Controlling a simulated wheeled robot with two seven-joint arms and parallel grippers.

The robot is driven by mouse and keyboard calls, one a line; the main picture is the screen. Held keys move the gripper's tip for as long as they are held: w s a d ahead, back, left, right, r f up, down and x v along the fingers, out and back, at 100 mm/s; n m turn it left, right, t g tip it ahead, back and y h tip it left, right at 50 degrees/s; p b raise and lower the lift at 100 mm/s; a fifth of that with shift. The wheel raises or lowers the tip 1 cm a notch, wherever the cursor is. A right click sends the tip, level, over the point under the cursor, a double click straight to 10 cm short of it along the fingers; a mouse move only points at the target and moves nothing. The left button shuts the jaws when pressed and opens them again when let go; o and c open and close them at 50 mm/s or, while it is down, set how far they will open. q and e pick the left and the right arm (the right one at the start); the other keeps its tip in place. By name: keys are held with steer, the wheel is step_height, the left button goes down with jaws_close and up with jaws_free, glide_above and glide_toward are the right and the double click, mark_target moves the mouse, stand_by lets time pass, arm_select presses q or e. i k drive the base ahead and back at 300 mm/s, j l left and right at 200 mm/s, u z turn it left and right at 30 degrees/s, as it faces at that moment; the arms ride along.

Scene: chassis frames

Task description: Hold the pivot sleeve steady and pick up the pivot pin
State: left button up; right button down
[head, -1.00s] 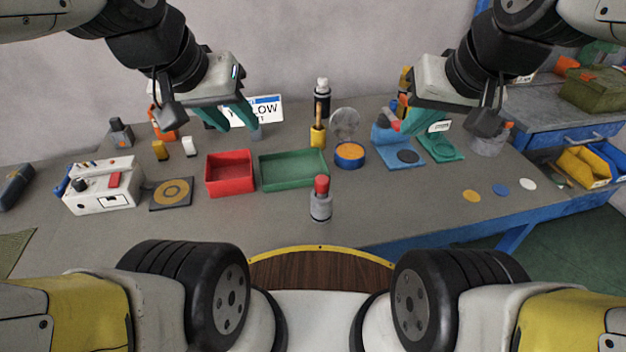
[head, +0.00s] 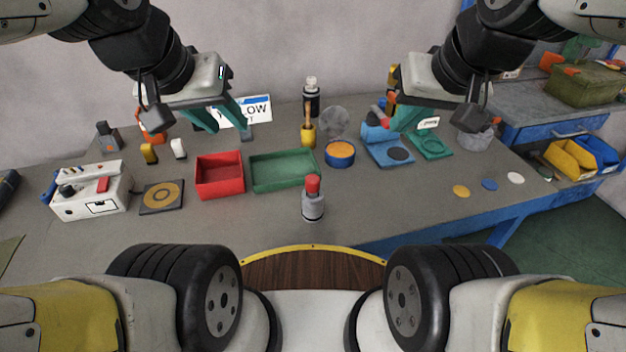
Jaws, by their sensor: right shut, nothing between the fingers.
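The pivot sleeve appears to be the grey upright cylinder (head: 313,208) at the front middle of the table. The pivot pin appears to be the red-topped piece (head: 313,185) standing in it; its lower part is hidden. My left gripper (head: 226,121) is open, with its teal fingers apart, above the back left of the table, well away from the sleeve. My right gripper (head: 404,120) is shut and empty above the back right, near the blue pad. Neither gripper touches the sleeve or pin.
A red tray (head: 220,187) and a green tray (head: 284,180) lie left of and behind the sleeve. A white box (head: 90,205) is at left. The table around the sleeve is clear.

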mark_target(312, 181)
steer(key=l+u, duration=0.15)
steer(key=u, duration=0.25)
steer(key=l+u, duration=0.2)
steer(key=u, duration=0.2)
steer(key=l+u, duration=0.1)
steer(key=u, duration=0.3)
steer(key=k+l+u, duration=0.15)
steer(key=l, duration=0.35)
steer(key=k+l+u, duration=0.2)
steer(key=k+l, duration=0.2)
steer(key=k+l+u, duration=0.15)
steer(key=k+l, duration=0.15)
steer(key=l, duration=0.15)
